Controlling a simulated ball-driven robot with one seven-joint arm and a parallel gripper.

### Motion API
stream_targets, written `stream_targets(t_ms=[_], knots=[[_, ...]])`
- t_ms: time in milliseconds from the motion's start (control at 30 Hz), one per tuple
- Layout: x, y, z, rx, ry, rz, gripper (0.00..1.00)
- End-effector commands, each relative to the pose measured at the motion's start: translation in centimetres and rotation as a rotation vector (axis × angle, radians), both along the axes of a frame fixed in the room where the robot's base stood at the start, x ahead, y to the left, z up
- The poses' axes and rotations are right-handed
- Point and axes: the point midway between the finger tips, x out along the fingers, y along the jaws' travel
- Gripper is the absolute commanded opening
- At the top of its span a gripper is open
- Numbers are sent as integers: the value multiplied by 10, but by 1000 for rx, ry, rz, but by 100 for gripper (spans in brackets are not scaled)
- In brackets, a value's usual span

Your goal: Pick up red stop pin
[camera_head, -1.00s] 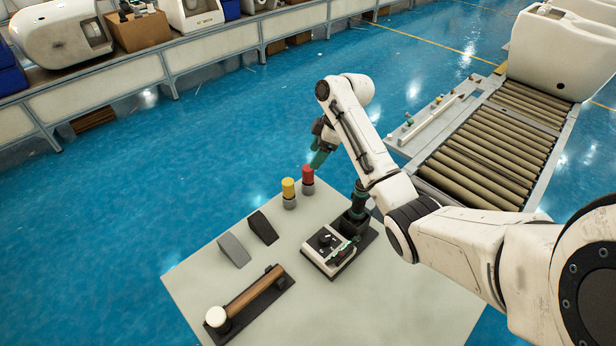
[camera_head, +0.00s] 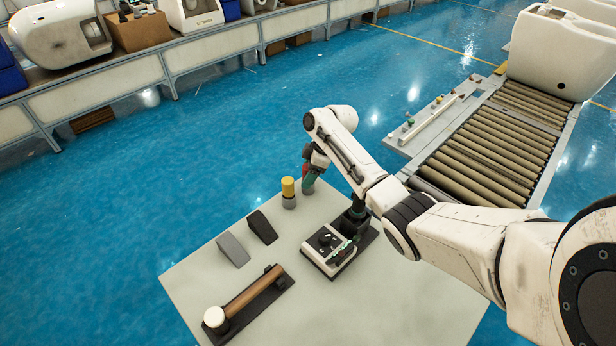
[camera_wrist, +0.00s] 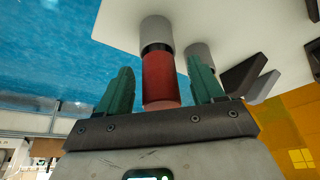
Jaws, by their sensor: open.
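The red stop pin (camera_wrist: 158,78) stands in a grey round holder (camera_wrist: 157,32) on the grey table. In the wrist view it is between the two green fingers of my gripper (camera_wrist: 163,88), which is open, with a gap on each side of the pin. In the head view my gripper (camera_head: 310,178) is over the pin at the far edge of the table, and only a sliver of red (camera_head: 305,170) shows beside the fingers.
A yellow pin (camera_head: 288,187) stands in its own holder just left of my gripper. Grey and black wedges (camera_head: 262,228), a wooden-handled tool (camera_head: 254,292) and a white control box (camera_head: 329,250) lie on the table (camera_head: 380,310). A roller conveyor (camera_head: 485,160) is at right.

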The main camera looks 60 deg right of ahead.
Motion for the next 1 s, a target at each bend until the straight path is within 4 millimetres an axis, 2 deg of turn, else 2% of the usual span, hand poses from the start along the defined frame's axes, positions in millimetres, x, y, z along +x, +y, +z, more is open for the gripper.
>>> stream_targets(t_ms=[267,867,1000], knots=[[1,0,-1,0,-1,0,65],[1,1,-2,0,0,0,7],[1,0,-1,0,-1,0,6]])
